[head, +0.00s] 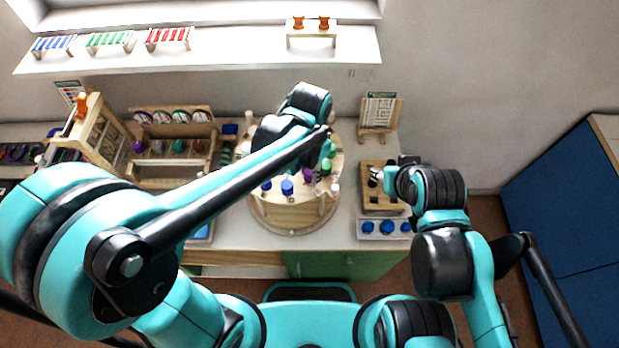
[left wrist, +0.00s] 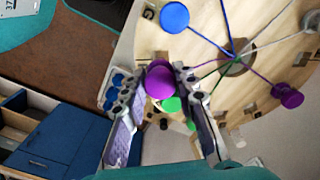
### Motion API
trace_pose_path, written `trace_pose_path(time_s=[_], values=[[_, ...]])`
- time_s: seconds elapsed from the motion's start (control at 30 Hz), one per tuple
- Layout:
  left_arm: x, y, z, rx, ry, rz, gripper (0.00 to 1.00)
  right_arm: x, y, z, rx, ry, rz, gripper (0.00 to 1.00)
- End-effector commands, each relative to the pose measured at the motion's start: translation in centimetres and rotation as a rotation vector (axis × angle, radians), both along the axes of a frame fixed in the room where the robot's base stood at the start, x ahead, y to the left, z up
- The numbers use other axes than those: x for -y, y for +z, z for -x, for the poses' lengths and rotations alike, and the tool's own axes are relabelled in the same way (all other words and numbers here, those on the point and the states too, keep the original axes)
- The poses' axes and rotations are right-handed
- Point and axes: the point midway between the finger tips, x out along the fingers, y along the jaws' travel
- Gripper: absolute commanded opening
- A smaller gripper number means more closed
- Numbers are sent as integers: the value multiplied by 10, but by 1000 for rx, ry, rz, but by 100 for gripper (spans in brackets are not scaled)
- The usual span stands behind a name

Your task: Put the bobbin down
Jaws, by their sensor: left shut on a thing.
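A round wooden braiding stand (head: 291,213) stands on the counter, with blue (head: 287,187), purple (head: 309,176), green (head: 327,165) and white (head: 335,187) bobbins around its top. My left gripper (head: 326,148) is over the right part of the stand, its fingertips partly hidden by my arm. In the left wrist view the left gripper (left wrist: 162,88) is shut on a purple bobbin (left wrist: 160,78), with a green bobbin (left wrist: 171,104) just beyond it. Coloured threads run to the stand's centre hole. My right gripper (head: 386,177) is by a wooden block; its fingers are unclear.
The wooden block (head: 373,203) and a tray of blue knobs (head: 385,228) lie right of the stand. A small easel (head: 380,116) stands behind. A wooden rack (head: 170,165) is at the left. Another blue bobbin (left wrist: 174,17) and purple bobbin (left wrist: 287,95) show in the left wrist view.

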Motion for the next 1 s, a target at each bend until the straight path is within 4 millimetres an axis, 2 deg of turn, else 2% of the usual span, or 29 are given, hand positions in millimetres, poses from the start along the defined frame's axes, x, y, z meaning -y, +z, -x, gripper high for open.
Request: trace_pose_path(time_s=[0.3,0.7,0.73,0.8,1.0], values=[[-1,-39,-1,0,-1,0,0,0,-7,0,0,0,0,40],[-1,-45,-1,0,-1,0,0,0,-11,0,0,0,0,40],[-1,-45,-1,0,-1,0,31,0,-11,0,0,0,0,40],[-1,-44,-1,0,-1,0,49,0,-10,0,0,0,0,40],[-1,-43,-1,0,-1,0,49,0,-9,0,0,0,0,40]])
